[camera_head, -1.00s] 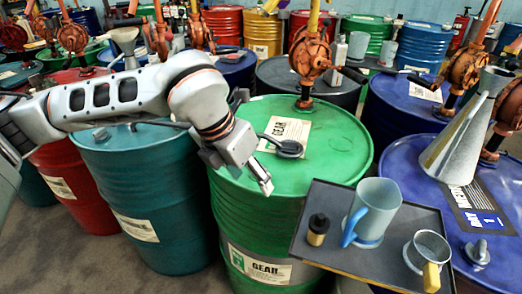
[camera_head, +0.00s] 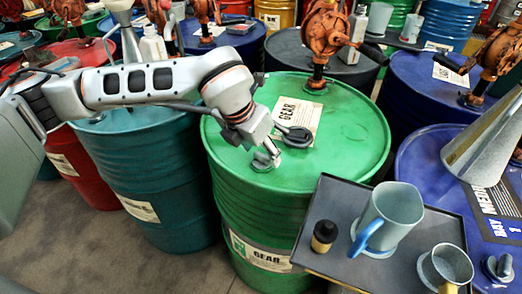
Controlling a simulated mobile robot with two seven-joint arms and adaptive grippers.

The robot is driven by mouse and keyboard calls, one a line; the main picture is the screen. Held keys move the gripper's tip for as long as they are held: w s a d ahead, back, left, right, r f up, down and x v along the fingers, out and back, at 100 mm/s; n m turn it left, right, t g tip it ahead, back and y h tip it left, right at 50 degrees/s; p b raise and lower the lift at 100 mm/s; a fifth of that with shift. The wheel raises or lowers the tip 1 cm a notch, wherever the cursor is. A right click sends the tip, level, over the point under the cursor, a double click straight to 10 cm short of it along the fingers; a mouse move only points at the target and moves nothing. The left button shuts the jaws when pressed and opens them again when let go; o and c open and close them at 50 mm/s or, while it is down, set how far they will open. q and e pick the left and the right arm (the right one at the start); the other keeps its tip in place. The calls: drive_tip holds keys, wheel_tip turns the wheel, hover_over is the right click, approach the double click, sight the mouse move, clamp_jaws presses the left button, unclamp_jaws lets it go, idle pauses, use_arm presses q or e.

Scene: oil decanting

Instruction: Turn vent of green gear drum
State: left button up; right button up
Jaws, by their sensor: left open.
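The green gear drum (camera_head: 345,125) stands in the middle, with a "GEAR" label on its lid. Its grey vent (camera_head: 262,162) sits on the lid near the front left rim and is partly covered by my gripper. My left gripper (camera_head: 270,151) comes in from the left, points down at the vent and is open. Its fingertips are right at the vent; I cannot tell whether they touch it. My right gripper is not in view.
A black cap-like lever end (camera_head: 296,136) lies close beside the gripper. An orange pump (camera_head: 322,35) rises from the drum's back.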

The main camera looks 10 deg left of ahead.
use_arm(q)
drive_tip(key=shift+w+f, duration=0.15)
drive_tip(key=shift+f, duration=0.1)
drive_tip(key=c, duration=1.1)
